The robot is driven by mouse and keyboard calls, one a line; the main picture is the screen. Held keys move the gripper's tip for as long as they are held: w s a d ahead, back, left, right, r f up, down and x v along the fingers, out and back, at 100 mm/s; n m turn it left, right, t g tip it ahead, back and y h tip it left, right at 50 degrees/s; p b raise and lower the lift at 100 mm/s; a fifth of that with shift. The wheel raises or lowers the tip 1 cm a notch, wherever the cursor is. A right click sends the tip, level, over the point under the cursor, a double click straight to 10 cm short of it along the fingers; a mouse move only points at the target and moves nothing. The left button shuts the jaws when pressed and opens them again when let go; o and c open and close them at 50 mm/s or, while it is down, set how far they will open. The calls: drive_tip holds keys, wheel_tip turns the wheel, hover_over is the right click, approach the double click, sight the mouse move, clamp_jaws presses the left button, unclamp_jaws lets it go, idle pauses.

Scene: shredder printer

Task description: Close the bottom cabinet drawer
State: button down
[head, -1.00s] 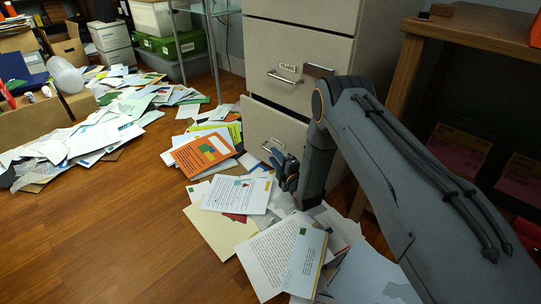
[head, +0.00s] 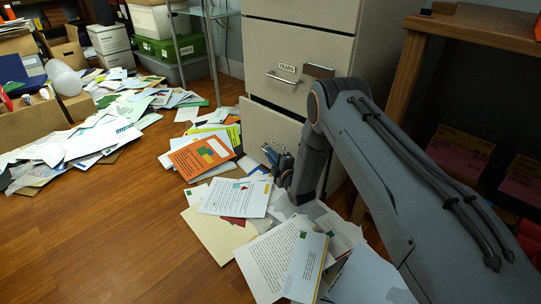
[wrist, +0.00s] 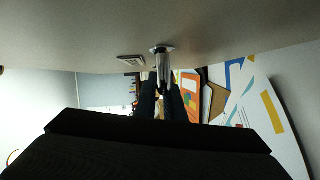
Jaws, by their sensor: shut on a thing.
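The bottom drawer (head: 262,126) of the beige filing cabinet (head: 300,50) stands partly out, with a dark gap above its front. My gripper (head: 276,158) is low at the drawer's front, with the arm reaching down from the right. In the wrist view the drawer front (wrist: 70,25) is a grey surface across the top, with a metal handle (wrist: 162,48) and a label holder (wrist: 131,61). The two dark fingers of my gripper (wrist: 161,98) are on either side of the handle and shut on it. The finger contact is partly in shadow.
Loose papers (head: 265,245) and an orange folder (head: 201,155) lie on the floor before the drawer. Another paper pile (head: 95,135) spreads at left. A wooden shelf (head: 480,28) stands right of the cabinet. Bare wooden floor (head: 90,240) is at front left.

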sight(277, 150)
drive_tip(key=w+d, duration=0.2)
drive_tip(key=w, duration=0.1)
drive_tip(key=shift+w+d+b, duration=0.1)
drive_tip(key=shift+d+b, duration=0.15)
drive_tip(key=shift+b, duration=0.15)
drive_tip(key=shift+a, duration=0.1)
drive_tip(key=c, duration=1.8)
unclamp_jaws()
drive_tip(key=shift+c, duration=0.2)
drive_tip(key=shift+s, duration=0.2)
drive_tip(key=p+v, duration=0.4)
drive_tip(key=v, duration=0.3)
drive_tip(key=shift+s, duration=0.3)
